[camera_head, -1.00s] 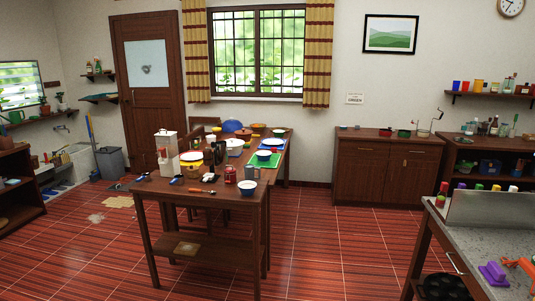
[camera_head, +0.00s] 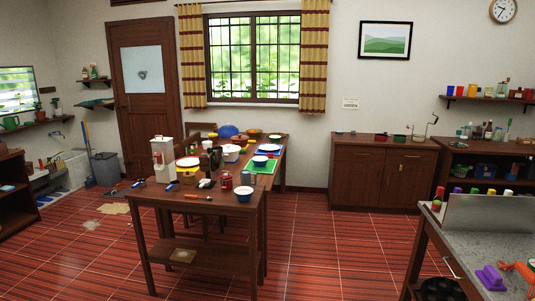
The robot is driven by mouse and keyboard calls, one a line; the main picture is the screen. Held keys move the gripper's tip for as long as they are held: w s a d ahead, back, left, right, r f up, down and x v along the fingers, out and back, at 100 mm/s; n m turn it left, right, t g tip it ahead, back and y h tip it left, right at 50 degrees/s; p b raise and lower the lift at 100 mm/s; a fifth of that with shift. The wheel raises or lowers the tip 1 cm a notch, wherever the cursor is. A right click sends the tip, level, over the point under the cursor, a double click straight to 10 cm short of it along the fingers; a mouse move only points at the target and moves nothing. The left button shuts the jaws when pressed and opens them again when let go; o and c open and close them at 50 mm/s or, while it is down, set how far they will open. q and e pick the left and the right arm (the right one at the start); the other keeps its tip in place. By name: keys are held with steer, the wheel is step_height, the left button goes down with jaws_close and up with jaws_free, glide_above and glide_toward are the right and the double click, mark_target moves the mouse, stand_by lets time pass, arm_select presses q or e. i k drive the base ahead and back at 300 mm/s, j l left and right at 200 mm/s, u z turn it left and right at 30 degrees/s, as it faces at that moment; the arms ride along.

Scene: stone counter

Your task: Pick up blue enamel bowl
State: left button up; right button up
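A small bowl (camera_head: 244,195), blue outside with a pale inside, stands upright at the near right corner of the wooden table (camera_head: 225,199). A second blue-and-white bowl (camera_head: 260,161) sits farther back, by the green mat (camera_head: 266,168). I cannot tell from here which of them is the enamel one. Neither of my grippers shows in the head view.
A red can (camera_head: 226,180) and a grey cup (camera_head: 247,178) stand close behind the near bowl. An orange-handled tool (camera_head: 198,197) lies to its left. The stone counter (camera_head: 462,238) is at the right. Tiled floor (camera_head: 335,245) between table and counter is clear.

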mark_target(260, 162)
steer(key=i+l, duration=0.15)
steer(key=i, duration=0.3)
steer(key=i+l, duration=0.2)
steer(key=i, duration=0.2)
steer(key=i+l, duration=0.15)
steer(key=i, duration=0.3)
steer(key=k+z, duration=0.05)
